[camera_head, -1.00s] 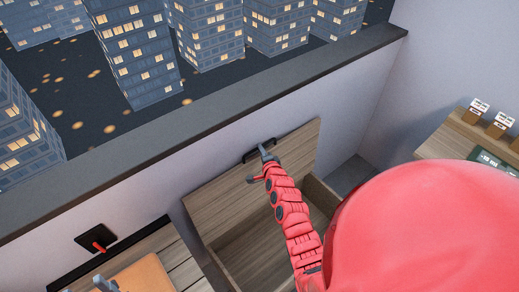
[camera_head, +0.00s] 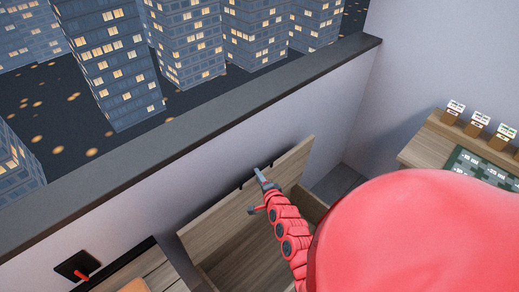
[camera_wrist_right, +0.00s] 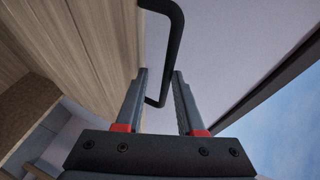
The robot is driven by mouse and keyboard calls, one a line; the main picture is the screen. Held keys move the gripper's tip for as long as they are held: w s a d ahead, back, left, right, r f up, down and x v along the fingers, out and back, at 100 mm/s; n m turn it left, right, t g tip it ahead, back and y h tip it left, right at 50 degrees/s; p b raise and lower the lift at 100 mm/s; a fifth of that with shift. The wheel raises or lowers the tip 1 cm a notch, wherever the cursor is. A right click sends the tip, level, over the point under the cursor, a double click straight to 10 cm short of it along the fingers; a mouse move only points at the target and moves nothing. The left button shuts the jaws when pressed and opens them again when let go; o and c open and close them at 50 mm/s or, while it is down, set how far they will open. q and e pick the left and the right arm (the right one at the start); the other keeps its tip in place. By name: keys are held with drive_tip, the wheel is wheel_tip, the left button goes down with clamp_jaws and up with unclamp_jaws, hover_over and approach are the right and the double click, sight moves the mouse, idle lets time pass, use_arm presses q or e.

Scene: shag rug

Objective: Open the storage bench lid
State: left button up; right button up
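The storage bench's wooden lid (camera_head: 225,215) is raised and stands steeply near the wall in the head view. The open bench box (camera_head: 245,262) shows below it, partly hidden by my arm. A black handle (camera_head: 246,180) sits near the lid's upper edge. My right gripper (camera_head: 261,178) is at this handle. In the right wrist view, the gripper (camera_wrist_right: 161,74) has its fingers apart. The black handle bar (camera_wrist_right: 172,55) passes between them, with a gap visible, and the wooden lid (camera_wrist_right: 85,45) is at the left. My left gripper is out of view.
A wall and dark window ledge (camera_head: 190,135) run behind the lid. A black wall plate with a red lever (camera_head: 78,268) is at the lower left. A wooden surface (camera_head: 428,146) with several small card holders is at the right.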

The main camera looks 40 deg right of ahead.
idle(0.4)
drive_tip(key=b+v, duration=0.3)
drive_tip(key=v, duration=1.4)
drive_tip(key=shift+s+a+b, duration=0.15)
drive_tip(key=shift+a+b, duration=0.05)
drive_tip(key=shift+b, duration=0.1)
